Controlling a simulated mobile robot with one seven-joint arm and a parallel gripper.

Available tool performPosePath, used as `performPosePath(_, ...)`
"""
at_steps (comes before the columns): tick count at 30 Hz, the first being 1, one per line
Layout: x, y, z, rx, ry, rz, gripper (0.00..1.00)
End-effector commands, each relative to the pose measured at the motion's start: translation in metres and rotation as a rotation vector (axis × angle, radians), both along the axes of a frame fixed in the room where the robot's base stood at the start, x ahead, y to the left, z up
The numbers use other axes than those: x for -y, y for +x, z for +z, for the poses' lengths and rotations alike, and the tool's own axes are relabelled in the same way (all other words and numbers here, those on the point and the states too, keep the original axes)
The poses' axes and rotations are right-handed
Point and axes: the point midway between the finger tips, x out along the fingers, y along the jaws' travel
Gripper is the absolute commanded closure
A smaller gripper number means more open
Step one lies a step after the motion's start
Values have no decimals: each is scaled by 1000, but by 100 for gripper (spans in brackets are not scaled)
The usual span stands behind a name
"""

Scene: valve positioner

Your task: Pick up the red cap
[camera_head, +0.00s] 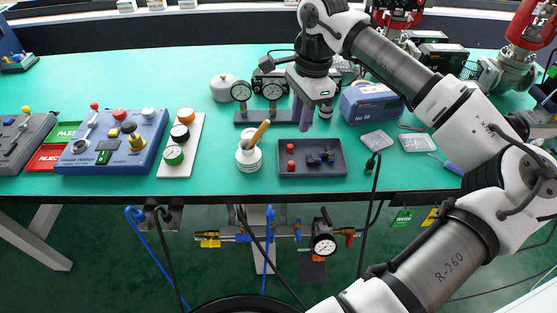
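Two small red caps lie in the dark grey tray: one (291,148) toward the back left and one (291,165) toward the front left. The tray (335,172) sits near the front edge of the green table. My gripper (303,126) points down above and behind the tray, near the gauge stand. Its purple fingers look close together, and I cannot tell how far apart they are. I see nothing held between them. Both red caps are in plain sight and apart from the gripper.
Small dark parts (320,159) share the tray. A white bottle with a wooden-handled tool (249,157) stands left of it. A gauge stand (257,115) is behind, a blue box (371,104) and clear dishes (377,140) are at right. A blue control box (113,140) sits farther left.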

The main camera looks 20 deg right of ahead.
Motion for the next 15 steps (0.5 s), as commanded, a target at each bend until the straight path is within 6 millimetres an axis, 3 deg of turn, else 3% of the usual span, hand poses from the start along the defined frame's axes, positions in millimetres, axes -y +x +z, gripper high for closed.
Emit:
performPosePath(9, -8, -1, -58, -1, 3, 2, 79)
performPosePath(15, -10, -1, -78, 0, 1, 2, 79)
